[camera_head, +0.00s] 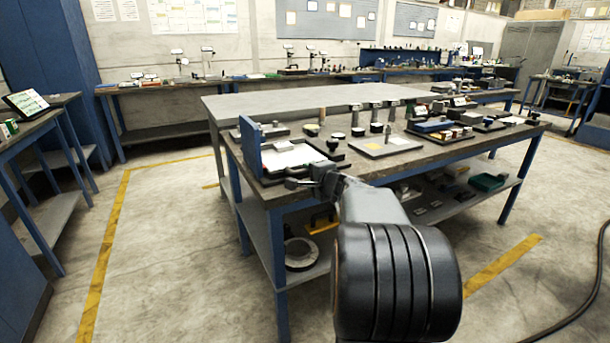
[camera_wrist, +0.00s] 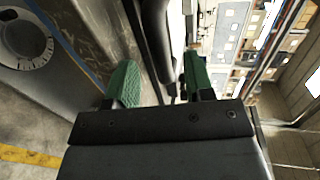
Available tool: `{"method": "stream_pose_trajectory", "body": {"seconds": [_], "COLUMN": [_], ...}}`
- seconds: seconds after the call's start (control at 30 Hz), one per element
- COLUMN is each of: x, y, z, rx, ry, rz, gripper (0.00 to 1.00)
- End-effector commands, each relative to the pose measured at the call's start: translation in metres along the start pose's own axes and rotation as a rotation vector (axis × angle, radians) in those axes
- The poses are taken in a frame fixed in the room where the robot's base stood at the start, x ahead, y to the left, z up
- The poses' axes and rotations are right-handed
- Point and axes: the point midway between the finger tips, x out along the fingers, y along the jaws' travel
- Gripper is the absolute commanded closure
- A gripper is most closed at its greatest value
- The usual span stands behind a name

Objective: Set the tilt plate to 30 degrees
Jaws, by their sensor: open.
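The likely tilt plate, a pale flat plate (camera_head: 293,158) in a dark frame, lies at the near left corner of the workbench beside a blue upright (camera_head: 250,145). Its angle cannot be read. My gripper (camera_head: 308,182) is at the bench's front edge, just in front of that frame. In the wrist view my gripper (camera_wrist: 158,88) is open, its two green finger pads apart. A dark rounded bar (camera_wrist: 154,38) shows beyond and between the fingers, with a pale strip beside it. I cannot tell whether the fingers touch it.
The workbench (camera_head: 460,150) holds small parts, posts and a grey plate (camera_head: 385,146) right of the frame. A marked ring (camera_head: 300,254) lies on the lower shelf. A side table (camera_head: 30,128) stands left. Floor is clear between them.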

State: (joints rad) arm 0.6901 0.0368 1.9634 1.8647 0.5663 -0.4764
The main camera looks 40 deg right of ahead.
Motion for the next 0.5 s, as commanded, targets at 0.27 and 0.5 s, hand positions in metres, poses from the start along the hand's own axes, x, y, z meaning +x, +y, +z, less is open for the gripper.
{"method": "stream_pose_trajectory", "body": {"seconds": [0.27, 0.5], "x": [0.034, 0.042], "y": [0.001, 0.0], "z": [0.001, 0.001], "rx": [0.001, 0.0], "ry": [-0.001, -0.001], "rz": [0.001, 0.0], "gripper": [0.52, 0.52]}}
